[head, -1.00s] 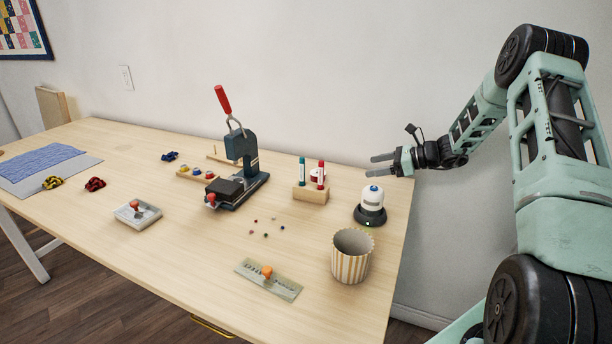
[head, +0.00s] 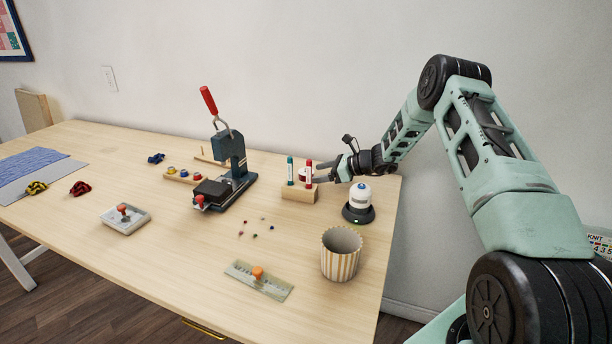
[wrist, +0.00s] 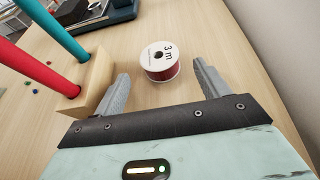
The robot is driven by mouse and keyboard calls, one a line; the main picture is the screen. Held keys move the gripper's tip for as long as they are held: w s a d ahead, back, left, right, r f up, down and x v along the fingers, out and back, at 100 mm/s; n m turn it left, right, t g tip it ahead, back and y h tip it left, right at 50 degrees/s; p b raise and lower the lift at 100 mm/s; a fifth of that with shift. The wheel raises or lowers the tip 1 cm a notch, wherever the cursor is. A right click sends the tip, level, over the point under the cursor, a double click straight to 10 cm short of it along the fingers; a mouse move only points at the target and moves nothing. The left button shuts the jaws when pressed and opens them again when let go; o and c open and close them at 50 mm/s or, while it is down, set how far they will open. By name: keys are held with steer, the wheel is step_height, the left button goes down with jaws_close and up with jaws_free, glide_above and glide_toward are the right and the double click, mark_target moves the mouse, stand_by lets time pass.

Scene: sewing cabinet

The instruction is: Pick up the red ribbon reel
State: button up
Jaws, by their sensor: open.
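The red ribbon reel (wrist: 162,63) stands on the table in the wrist view, with a white top face marked "3 m" and red ribbon around its side. My gripper (wrist: 160,82) is open, and the reel lies just ahead, between the lines of its two fingers, with nothing held. In the head view the reel (head: 303,174) is mostly hidden behind the wooden block and its tubes. My gripper (head: 318,176) is low beside it, coming from the right.
The wooden block (head: 299,194) with a teal and a red tube stands close to the left finger. A white dome device (head: 360,197) and a striped cup (head: 341,255) are nearer the front. A press (head: 226,170) stands to the left. Bare table lies right of the reel.

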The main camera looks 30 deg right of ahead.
steer(key=shift+x, duration=1.35)
steer(key=shift+d, duration=0.1)
steer(key=c, duration=1)
steer(key=shift+c, duration=0.2)
steer(key=shift+r, duration=0.1)
